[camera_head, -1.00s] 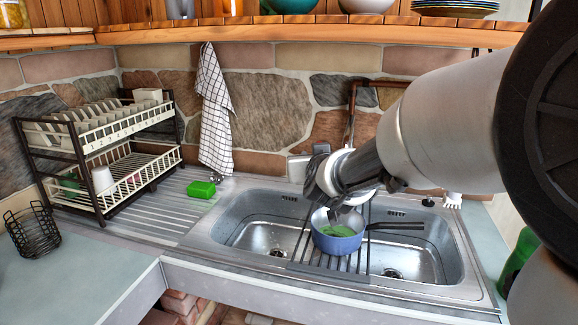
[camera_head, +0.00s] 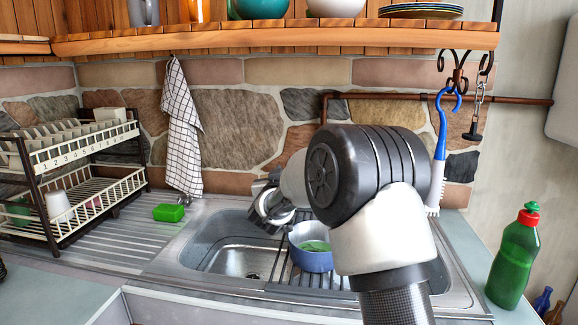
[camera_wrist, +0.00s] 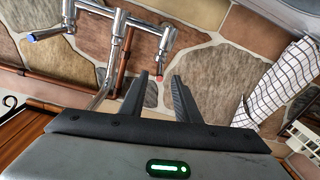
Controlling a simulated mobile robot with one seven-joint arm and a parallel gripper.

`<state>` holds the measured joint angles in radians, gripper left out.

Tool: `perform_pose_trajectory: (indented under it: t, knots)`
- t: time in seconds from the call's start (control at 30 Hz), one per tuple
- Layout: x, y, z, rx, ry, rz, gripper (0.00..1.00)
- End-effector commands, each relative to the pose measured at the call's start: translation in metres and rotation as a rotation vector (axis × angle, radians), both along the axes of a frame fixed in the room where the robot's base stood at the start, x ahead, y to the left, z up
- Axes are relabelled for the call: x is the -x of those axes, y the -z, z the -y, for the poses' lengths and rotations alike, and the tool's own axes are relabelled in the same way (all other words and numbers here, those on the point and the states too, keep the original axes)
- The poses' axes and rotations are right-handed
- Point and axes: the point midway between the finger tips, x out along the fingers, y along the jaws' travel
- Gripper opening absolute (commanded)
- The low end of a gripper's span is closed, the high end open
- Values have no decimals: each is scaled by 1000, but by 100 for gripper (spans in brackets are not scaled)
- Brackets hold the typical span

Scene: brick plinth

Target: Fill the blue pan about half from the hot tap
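The blue pan (camera_head: 311,261) stands upright on dark bars across the sink, with something green inside. My arm hides its handle and right side. My gripper (camera_head: 268,205) is above and left of the pan, near the wall. In the wrist view my gripper (camera_wrist: 160,76) is open, its two dark fingers apart and empty. The chrome tap (camera_wrist: 115,18) fills the upper left there, with a blue-marked handle (camera_wrist: 35,36) and a red-marked handle (camera_wrist: 160,74). The red end appears between the fingertips; contact cannot be told. No running water shows.
A green sponge (camera_head: 168,213) lies on the drainer beside the dish rack (camera_head: 85,158). A checked towel (camera_head: 181,130) hangs on the wall. A wooden shelf (camera_head: 270,38) overhangs the sink.

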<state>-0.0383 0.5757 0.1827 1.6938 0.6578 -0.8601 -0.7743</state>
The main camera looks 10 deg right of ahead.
Motion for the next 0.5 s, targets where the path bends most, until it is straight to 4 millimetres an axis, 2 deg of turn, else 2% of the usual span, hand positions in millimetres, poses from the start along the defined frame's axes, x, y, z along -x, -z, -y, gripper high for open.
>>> perform_pose_trajectory:
  t: [0.03,0.2,0.33,0.5]
  knots:
    - [-11,1,5,-2,3,1,29]
    - [-40,1,14,-1,2,1,29]
    - [-55,1,18,-1,1,0,29]
    - [-63,0,20,0,0,-1,29]
